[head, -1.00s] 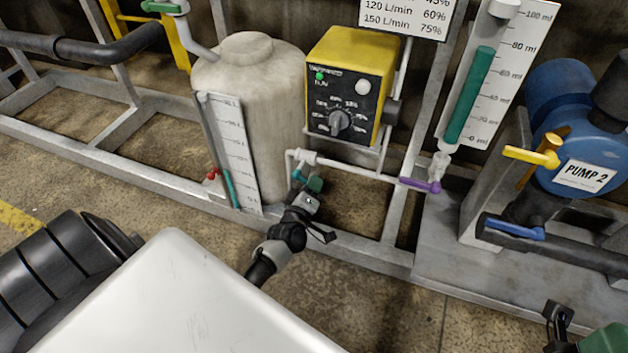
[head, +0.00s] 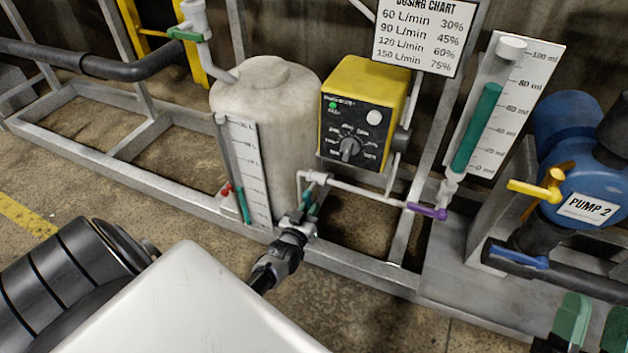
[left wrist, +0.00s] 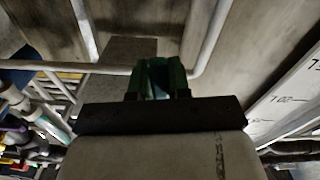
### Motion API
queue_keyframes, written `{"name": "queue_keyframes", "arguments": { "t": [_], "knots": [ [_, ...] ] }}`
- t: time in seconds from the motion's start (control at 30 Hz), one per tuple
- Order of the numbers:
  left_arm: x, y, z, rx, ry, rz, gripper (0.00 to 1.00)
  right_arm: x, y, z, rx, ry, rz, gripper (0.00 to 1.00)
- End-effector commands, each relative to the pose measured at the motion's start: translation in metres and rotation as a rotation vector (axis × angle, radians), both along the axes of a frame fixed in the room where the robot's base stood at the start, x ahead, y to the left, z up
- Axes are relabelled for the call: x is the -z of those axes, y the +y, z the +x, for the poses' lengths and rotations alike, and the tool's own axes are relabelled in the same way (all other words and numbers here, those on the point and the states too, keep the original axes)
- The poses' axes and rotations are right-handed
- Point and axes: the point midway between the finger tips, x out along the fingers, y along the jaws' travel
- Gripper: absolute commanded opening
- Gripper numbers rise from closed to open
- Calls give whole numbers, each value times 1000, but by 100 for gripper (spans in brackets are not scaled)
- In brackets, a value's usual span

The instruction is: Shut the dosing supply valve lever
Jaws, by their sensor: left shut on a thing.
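The dosing supply valve lever appears to be the small teal lever (head: 313,203) below the white pipe elbow, beside the dosing tank (head: 265,120). My left gripper (head: 309,211) reaches it from the front and is shut on it; the fingers hide much of the lever, and its exact angle is hard to tell. In the left wrist view the green fingers of the left gripper (left wrist: 160,76) close around a dark teal piece below a pale pipe (left wrist: 208,40). My right gripper (head: 592,322) shows at the bottom right corner, its green fingers apart and empty, partly cut off.
A yellow dosing pump (head: 362,110) stands above the white pipe. A purple lever (head: 427,211) sits right on that pipe, under a measuring tube (head: 477,128). Blue pump 2 (head: 585,185) is at right. The metal frame rail (head: 350,270) runs in front.

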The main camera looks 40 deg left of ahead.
Motion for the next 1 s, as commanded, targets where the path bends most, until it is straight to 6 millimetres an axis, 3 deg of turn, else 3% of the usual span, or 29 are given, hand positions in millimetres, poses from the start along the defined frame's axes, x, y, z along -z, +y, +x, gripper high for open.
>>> {"name": "queue_keyframes", "arguments": {
  "t": [0.4, 0.93, 0.97, 1.0],
  "knots": [
    [2, 8, -3, 0, 45, 175, 0, 14, 0, 9, 8, 129, -37, 44],
    [3, 10, -3, 1, 52, 200, 0, 16, 0, 10, 8, 143, -41, 44],
    [3, 10, -3, 1, 52, 200, 19, 16, 0, 10, 8, 143, -41, 44],
    [3, 10, -3, 1, 52, 200, 25, 16, 0, 10, 8, 143, -41, 44]
  ]
}}
